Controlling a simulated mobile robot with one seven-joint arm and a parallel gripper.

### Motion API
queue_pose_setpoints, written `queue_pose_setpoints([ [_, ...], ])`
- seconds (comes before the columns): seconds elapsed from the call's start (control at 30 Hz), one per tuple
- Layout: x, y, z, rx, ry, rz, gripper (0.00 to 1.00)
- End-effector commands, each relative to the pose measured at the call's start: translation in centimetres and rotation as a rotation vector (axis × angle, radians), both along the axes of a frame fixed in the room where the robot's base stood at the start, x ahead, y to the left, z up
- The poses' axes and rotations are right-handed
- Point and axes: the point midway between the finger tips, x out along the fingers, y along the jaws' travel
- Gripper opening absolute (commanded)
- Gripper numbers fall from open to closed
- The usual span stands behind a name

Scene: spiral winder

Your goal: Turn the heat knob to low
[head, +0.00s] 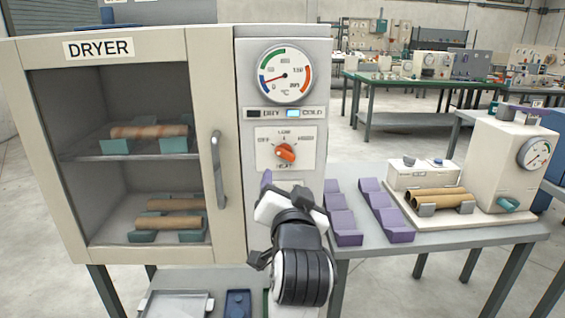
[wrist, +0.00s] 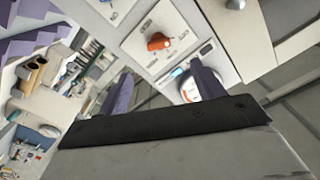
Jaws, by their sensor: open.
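The heat knob (head: 286,152) is orange and sits on a pale plate on the dryer's control column, marked OFF at left, LOW at top and HIGH at right. Its bar slants from upper left to lower right; I cannot tell which end points. It also shows in the wrist view (wrist: 158,42), beyond the fingertips. My gripper (wrist: 162,82) is open with nothing between its purple fingers. In the head view my gripper (head: 291,184) is just below the knob, apart from it, with one fingertip hidden or hard to make out.
The dryer door (head: 218,165) is closed, with its handle left of the column. Above the knob are DRY and COLD lamps, COLD lit blue, and a round gauge (head: 285,74). Purple stepped racks (head: 343,238) and a tabletop machine (head: 508,165) stand on the bench at right.

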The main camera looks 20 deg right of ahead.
Motion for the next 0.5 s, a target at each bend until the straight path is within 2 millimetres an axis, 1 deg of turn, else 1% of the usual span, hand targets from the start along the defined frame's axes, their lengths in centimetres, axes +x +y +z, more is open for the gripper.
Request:
queue_pose_setpoints([
  [0.07,0.2,-0.5,-0.2,0.009,0.01,-0.006,0.67],
  [0.17,1.4,-0.7,-0.1,0.01,0.011,-0.004,0.67],
  [0.27,3.1,-1.2,-0.1,0.01,0.013,-0.003,0.67],
  [0.5,8.2,-2.6,0.0,0.008,0.011,-0.002,0.67],
])
